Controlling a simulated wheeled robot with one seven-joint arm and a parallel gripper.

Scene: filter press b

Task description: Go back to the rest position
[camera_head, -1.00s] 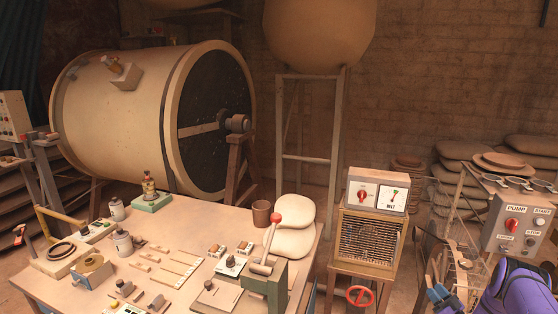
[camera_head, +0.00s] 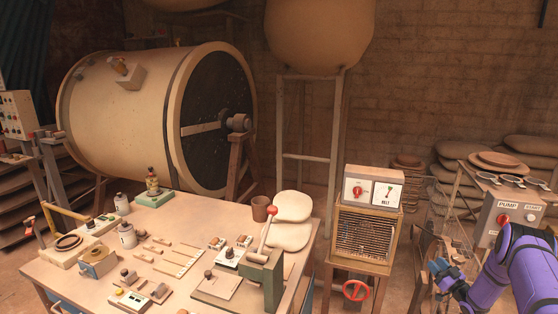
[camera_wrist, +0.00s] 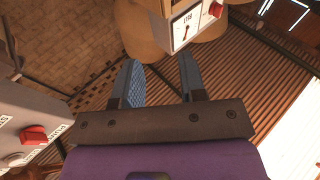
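My gripper (camera_head: 447,272) is at the right of the head view, at the end of my purple arm, in front of the pump panel's lower left. In the wrist view my gripper (camera_wrist: 160,82) shows two blue fingers standing well apart with nothing between them. The gripper is open and empty, and it touches nothing that I can see.
The pump panel (camera_head: 497,217) with a red knob is partly hidden by my arm. The belt box (camera_head: 372,188) stands on a wooden cabinet with a red handwheel (camera_head: 356,290). A workbench (camera_head: 215,290) with small tools fills the lower left. A large drum (camera_head: 120,125) stands behind.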

